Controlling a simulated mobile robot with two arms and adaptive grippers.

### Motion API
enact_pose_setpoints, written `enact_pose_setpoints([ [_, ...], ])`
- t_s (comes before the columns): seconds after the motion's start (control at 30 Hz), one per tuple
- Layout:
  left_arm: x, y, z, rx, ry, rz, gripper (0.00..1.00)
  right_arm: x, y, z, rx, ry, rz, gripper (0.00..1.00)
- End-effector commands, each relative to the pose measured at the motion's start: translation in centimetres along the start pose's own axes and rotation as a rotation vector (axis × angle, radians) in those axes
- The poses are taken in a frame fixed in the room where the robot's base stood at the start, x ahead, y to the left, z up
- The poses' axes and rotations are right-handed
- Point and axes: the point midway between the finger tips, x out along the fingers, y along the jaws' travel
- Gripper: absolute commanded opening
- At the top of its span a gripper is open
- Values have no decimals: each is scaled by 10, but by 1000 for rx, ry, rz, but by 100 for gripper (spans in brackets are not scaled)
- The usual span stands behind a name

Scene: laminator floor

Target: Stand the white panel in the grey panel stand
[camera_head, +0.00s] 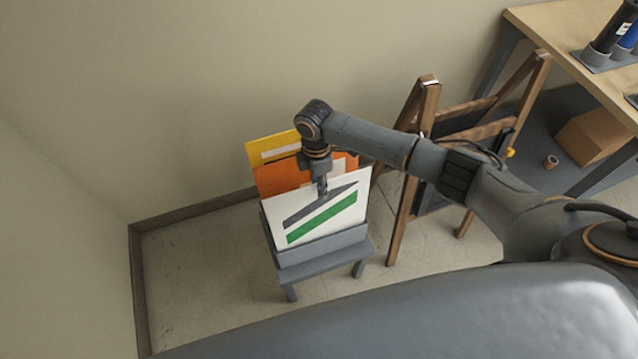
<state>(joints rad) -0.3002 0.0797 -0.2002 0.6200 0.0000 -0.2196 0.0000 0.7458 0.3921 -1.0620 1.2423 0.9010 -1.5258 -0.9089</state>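The white panel (343,202), with a grey stripe and a green stripe, stands upright, leaning slightly, in the front of the grey panel stand (322,249). Its lower edge is hidden behind the stand's front wall. An orange panel (276,179) and a yellow panel (266,150) stand behind it in the same stand. My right gripper (322,189) points down at the white panel's top edge, near its middle. Its fingertips overlap the panel's face, and I cannot tell whether they are closed on it. My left gripper is not in view.
A wooden easel (415,165) stands right of the stand, close under my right arm. A wooden table (575,35) with dark and blue rolls (614,30) is at top right, with a cardboard box (594,137) below. Walls close in behind and left; floor left of the stand is clear.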

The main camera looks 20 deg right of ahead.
Motion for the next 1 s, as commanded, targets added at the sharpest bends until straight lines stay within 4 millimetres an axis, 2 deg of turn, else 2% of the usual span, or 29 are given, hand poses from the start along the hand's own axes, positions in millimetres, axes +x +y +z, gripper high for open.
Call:
enact_pose_setpoints([
  [0.17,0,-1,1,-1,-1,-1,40,-11,1,0,0,0,1,32],
  [0.5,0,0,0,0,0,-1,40,-80,1,0,-1,0,4,32],
  [0.7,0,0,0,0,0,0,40,-110,1,0,0,0,2,32],
  [1.0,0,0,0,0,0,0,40,-120,0,0,0,0,-1,32],
])
